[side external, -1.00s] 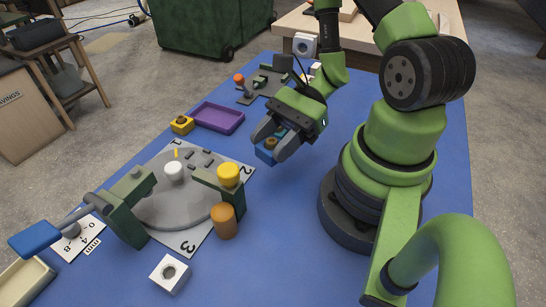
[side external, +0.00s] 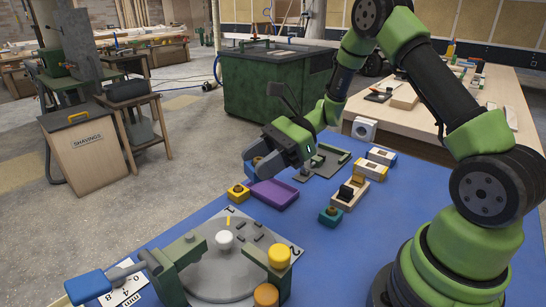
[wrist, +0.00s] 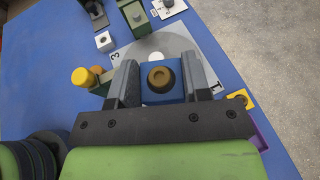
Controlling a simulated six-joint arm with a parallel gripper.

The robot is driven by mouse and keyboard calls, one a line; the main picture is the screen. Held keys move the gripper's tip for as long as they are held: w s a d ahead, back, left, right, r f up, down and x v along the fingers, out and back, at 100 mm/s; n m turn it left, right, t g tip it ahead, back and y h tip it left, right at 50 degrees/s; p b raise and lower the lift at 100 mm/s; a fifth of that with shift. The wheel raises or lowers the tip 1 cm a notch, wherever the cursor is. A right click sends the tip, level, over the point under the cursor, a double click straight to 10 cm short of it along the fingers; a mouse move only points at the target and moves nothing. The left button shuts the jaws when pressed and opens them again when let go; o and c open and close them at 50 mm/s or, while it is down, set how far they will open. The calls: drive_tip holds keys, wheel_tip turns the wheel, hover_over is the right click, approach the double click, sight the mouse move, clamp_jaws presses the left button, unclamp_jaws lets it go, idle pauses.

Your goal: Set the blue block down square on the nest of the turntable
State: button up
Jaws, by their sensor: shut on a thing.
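My gripper (side external: 275,158) is shut on the blue block (wrist: 160,97), which has a brown round knob on top. In the side view a little of the blue block (side external: 257,160) shows between the fingers, raised near the purple tray. The turntable (side external: 215,275) is a grey disc on a white numbered plate, with a white central knob (side external: 225,239) and small dark ridges (side external: 258,237). The block is apart from the disc in the side view. In the wrist view the turntable (wrist: 180,43) lies beyond the block, partly hidden by it and the fingers. I cannot make out the nest clearly.
A green clamp with a blue handle (side external: 88,286) and a yellow-topped post (side external: 279,256) flank the disc. The purple tray (side external: 274,195), a yellow block (side external: 238,193) and a teal block (side external: 330,216) stand behind. Blue table is clear between the teal block and my base.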

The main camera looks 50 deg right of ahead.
sight(251, 231)
drive_tip(key=a+f+n+g, duration=0.1)
drive_tip(key=f, duration=0.1)
drive_tip(key=f+n+g, duration=0.1)
drive_tip(key=f+g, duration=0.1)
drive_tip(key=f, duration=0.1)
drive_tip(key=w+a+f+n+g, duration=0.1)
drive_tip(key=f+n, duration=0.1)
drive_tip(key=shift+a+f+g+y, duration=0.2)
drive_tip(key=shift+a+g+y, duration=0.1)
drive_tip(key=shift+g, duration=0.1)
drive_tip(key=shift+f, duration=2.65)
drive_tip(key=shift+f, duration=0.35)
drive_tip(key=o, duration=1.1)
drive_tip(key=shift+c, duration=0.2)
